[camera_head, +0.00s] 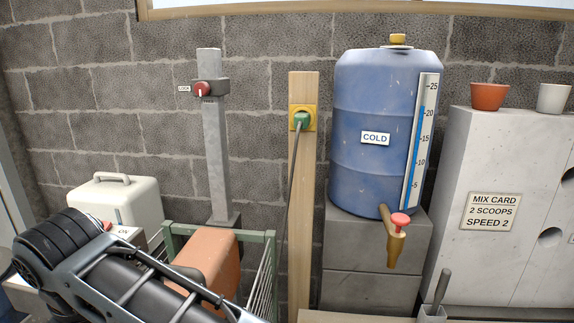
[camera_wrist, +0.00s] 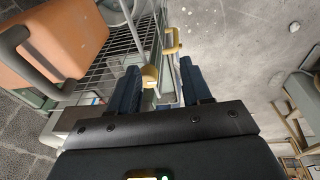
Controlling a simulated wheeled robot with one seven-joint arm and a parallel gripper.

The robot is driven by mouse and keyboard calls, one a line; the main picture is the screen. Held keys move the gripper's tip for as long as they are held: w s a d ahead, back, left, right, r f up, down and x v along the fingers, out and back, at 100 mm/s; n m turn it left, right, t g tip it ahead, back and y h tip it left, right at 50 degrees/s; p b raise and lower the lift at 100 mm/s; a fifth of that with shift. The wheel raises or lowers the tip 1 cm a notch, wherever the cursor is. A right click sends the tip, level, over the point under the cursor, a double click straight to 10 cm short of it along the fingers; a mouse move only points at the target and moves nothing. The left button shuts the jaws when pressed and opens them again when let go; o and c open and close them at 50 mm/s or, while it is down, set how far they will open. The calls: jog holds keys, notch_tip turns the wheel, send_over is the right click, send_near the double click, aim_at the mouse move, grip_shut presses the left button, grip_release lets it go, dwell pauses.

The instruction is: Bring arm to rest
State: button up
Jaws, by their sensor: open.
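My arm (camera_head: 130,285) reaches across the lower left of the head view, its black and grey links in front of a wire cart. My gripper (camera_wrist: 160,68) shows in the wrist view with its two dark blue fingers spread apart. No object is clearly held between them. A yellow round knob (camera_wrist: 150,75) and a yellow handle (camera_wrist: 173,42) show between and beyond the fingers; I cannot tell how far off they are. The gripper itself is hidden in the head view.
A wire cart (camera_head: 266,272) holds an orange case (camera_head: 207,258), also seen in the wrist view (camera_wrist: 65,35). A white case (camera_head: 115,200) stands behind my arm. A blue barrel (camera_head: 372,165) stands on blocks, its tap (camera_head: 393,240) jutting forward. Bare grey floor (camera_wrist: 245,50) lies right of the fingers.

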jog(key=s+d+f+m+y, duration=0.2)
jog(key=s+f+m+y, duration=0.35)
jog(key=f, duration=0.55)
jog(key=s+d+f+m+t, duration=0.1)
jog(key=s+d+m+t, duration=0.25)
jog(key=d, duration=0.55)
jog(key=s+d+f+m+t+h, duration=0.1)
jog(key=s+d+f+m+t, duration=0.2)
jog(key=d, duration=0.7)
jog(key=s+d+m+t, duration=0.3)
jog(key=s+d, duration=0.2)
jog(key=d, duration=0.4)
jog(key=s+d+r+m+t+h, duration=0.1)
jog(key=s+d+r+t+h, duration=0.1)
jog(key=s+d+r, duration=0.5)
jog(key=s+d+r+t+h, duration=0.2)
jog(key=s+d+r+h, duration=0.2)
jog(key=d, duration=1)
jog(key=s+r, duration=0.3)
jog(key=shift+s+r+m, duration=0.15)
jog(key=shift+s+m, duration=0.15)
jog(key=shift+m, duration=0.1)
